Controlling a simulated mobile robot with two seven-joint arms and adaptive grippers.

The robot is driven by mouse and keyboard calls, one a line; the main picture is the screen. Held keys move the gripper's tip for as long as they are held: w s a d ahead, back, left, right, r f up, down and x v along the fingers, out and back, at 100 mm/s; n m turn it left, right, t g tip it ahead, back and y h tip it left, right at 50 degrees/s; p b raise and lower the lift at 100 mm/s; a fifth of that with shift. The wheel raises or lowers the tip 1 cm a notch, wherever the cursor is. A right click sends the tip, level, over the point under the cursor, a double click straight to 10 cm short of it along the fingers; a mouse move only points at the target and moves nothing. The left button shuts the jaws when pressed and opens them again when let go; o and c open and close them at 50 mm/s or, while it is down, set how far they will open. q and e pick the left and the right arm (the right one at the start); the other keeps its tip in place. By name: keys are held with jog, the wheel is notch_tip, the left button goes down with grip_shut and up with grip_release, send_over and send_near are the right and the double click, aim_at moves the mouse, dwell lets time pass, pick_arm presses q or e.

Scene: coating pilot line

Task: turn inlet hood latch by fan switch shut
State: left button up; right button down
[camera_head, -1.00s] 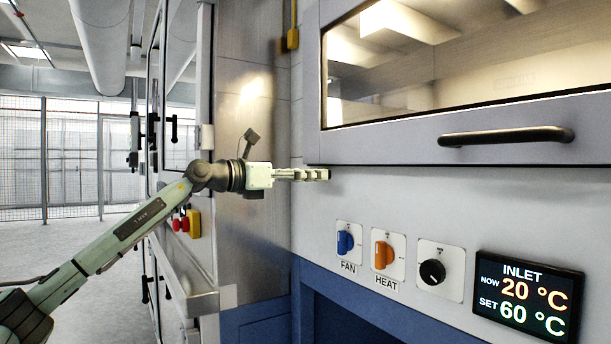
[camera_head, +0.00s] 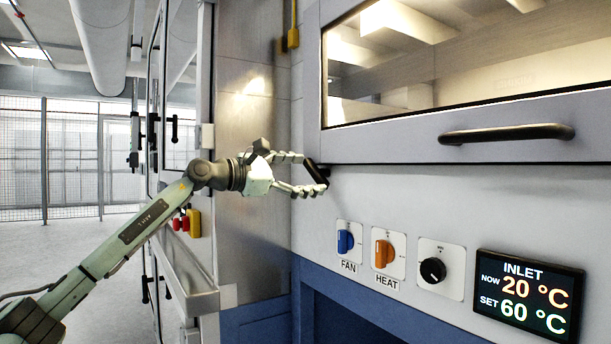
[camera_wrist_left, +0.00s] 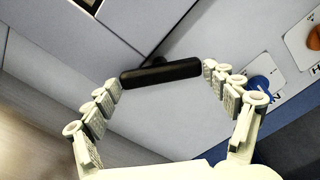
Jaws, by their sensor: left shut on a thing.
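The inlet hood latch is a black bar handle (camera_head: 316,172) at the lower left corner of the grey inlet hood (camera_head: 400,148). My left gripper (camera_head: 312,175) has a fingertip at each end of the latch and is shut on it. In the left wrist view the latch (camera_wrist_left: 160,74) spans the gap between the two fingertips. In the head view the latch slants, its top leaning left. The blue fan switch (camera_head: 345,242) is on the panel below and to the right of the gripper. My right gripper is out of view.
An orange heat switch (camera_head: 384,254), a black knob (camera_head: 433,270) and an inlet display (camera_head: 527,297) sit right of the fan switch. The hood has a long black handle (camera_head: 506,135). A steel wall panel (camera_head: 246,110) stands behind my left gripper.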

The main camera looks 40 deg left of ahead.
pick_arm(q)
jog(key=shift+m, duration=1)
jog(key=m, duration=0.2)
jog(key=shift+m, duration=0.4)
jog(key=m, duration=0.3)
jog(key=shift+b, duration=0.3)
jog(key=shift+m, duration=1.4)
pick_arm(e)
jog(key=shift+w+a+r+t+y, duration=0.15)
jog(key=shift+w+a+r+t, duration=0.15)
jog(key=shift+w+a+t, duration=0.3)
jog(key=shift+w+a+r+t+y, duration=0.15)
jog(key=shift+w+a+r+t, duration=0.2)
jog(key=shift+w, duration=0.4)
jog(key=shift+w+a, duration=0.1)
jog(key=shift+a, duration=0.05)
pick_arm(q)
jog(key=o, duration=1)
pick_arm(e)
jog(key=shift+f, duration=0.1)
